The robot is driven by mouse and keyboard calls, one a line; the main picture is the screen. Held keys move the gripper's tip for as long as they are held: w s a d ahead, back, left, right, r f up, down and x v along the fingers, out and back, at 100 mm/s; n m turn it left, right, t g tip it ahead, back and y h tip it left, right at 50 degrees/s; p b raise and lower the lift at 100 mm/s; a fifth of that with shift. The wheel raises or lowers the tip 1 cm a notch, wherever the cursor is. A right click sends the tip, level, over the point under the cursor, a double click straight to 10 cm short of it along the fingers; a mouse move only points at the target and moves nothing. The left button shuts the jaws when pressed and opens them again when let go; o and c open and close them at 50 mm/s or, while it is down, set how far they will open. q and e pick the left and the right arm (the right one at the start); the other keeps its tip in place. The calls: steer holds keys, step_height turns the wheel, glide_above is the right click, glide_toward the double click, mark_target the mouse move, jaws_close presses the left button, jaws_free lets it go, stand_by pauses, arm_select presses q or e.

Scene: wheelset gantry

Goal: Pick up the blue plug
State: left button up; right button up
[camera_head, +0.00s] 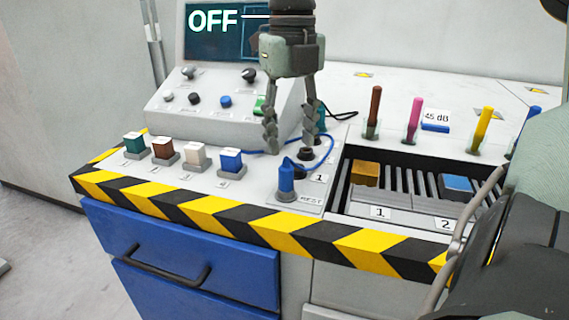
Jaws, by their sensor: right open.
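The blue plug (286,182) stands upright in the holder marked REST on the panel top. A blue cable (331,150) loops from it behind my gripper. My right gripper (289,148) points down from above, fingers apart and nothing between them. Its fingertips are just behind and above the plug in the picture, and I see no contact. A dark socket (306,154) near the label 1 is partly hidden by the right-hand finger. My left gripper is not in view.
Several coloured blocks, including a blue one (231,160), line the left front. A console (225,95) with an OFF screen stands behind. A slotted tray (405,190) lies right, with upright coloured rods behind it. Part of my own body covers the right edge.

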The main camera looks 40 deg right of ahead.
mark_target(287, 174)
steer(key=f, duration=0.7)
steer(key=shift+w+a+f, duration=0.1)
steer(key=shift+a+f, duration=0.25)
steer(key=shift+a, duration=0.05)
steer(key=shift+c, duration=0.2)
jaws_close()
